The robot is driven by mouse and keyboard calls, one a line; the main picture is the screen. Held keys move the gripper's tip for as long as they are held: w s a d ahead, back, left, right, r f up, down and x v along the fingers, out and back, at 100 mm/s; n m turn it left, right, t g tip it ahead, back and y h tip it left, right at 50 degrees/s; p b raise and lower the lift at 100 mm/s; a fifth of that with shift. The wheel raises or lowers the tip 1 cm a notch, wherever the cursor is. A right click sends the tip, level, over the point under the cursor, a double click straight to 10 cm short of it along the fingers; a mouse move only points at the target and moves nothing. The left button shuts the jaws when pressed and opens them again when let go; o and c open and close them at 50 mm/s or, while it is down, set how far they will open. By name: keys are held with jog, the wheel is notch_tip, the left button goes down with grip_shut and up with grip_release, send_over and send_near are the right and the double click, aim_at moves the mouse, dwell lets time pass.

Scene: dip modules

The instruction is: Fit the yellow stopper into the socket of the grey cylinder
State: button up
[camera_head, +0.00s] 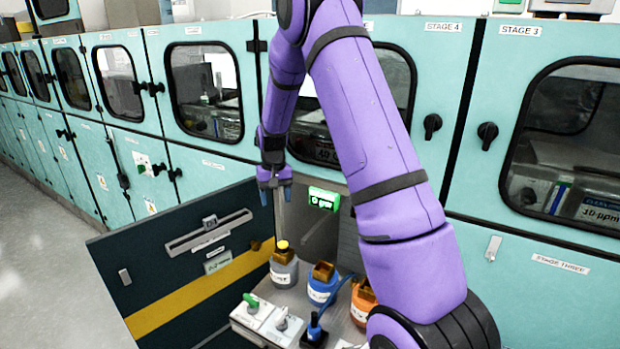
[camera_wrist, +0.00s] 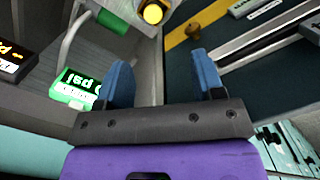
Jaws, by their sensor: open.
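The yellow stopper (camera_head: 283,245) shows at the top of the grey cylinder (camera_head: 284,272), above its brown upper part. I cannot tell how deep the stopper sits in the socket.
A blue cylinder (camera_head: 322,288) and an orange cylinder (camera_head: 362,303) stand to the right. Switch boxes (camera_head: 262,317) are in front. A dark open door (camera_head: 160,262) with a yellow stripe stands close on the left. A green display (camera_head: 323,199) is behind, with teal cabinets (camera_head: 217,178) around.

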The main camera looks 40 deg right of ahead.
jog(key=s+a+r+n+t, duration=0.15)
jog(key=s+a+r, duration=0.25)
jog(key=s+r, duration=0.5)
jog(key=s+a+r+n+t, duration=0.15)
jog(key=s+a+r, duration=0.35)
jog(key=r, duration=0.7)
jog(key=s+a+r+t, duration=0.1)
jog(key=s+a+r, duration=0.1)
jog(key=s, duration=0.8)
jog(key=s+a+r+n+t, duration=0.1)
jog(key=s+a+r+t, duration=0.1)
jog(key=s, duration=0.9)
jog(key=shift+a+r+n+h, duration=0.3)
jog(key=shift+a+r, duration=0.2)
jog(key=shift+r, duration=0.35)
jog(key=shift+w, duration=0.1)
